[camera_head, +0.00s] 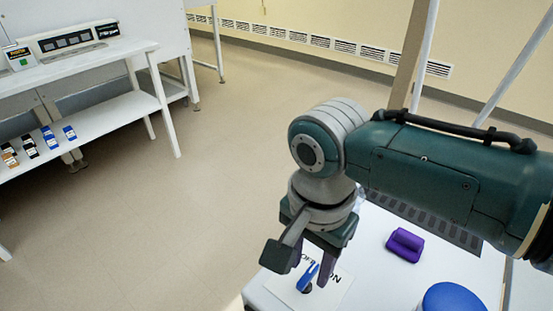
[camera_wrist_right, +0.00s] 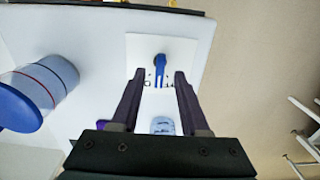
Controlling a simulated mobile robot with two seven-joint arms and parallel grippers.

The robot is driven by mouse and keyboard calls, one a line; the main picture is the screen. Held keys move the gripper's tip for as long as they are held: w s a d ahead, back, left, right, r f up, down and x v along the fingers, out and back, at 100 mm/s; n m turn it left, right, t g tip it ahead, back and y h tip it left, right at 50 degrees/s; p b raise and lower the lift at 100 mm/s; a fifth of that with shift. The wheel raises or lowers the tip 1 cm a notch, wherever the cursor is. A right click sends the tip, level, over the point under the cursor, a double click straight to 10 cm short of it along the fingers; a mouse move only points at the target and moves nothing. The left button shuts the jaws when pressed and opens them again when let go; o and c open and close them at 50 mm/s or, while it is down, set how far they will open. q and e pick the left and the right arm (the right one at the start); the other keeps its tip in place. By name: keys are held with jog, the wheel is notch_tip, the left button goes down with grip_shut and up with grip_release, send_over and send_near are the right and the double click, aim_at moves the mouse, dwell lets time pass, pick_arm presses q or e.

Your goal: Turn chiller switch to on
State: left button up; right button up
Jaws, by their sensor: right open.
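The chiller switch is a blue lever (camera_head: 308,276) on a dark pivot, on a white plate (camera_head: 335,292) with black lettering. "ON" reads at the plate's right; other letters are partly hidden by my gripper. I cannot tell which label the lever points at. My right gripper (camera_head: 313,272) is open, pointing down over the plate. In the right wrist view, the lever (camera_wrist_right: 159,66) lies between the two dark fingertips (camera_wrist_right: 159,74), with a gap on each side. I cannot tell whether the fingers touch the plate. My left gripper is out of view.
On the white tabletop are a purple block (camera_head: 404,245) and a blue-lidded round container (camera_head: 450,298), right of the plate. A dark vent strip runs along the table's far side.

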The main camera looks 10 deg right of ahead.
aim_at(308, 274)
notch_tip(308, 274, up, 8)
jog(key=p, duration=0.2)
jog(key=shift+r, duration=0.2)
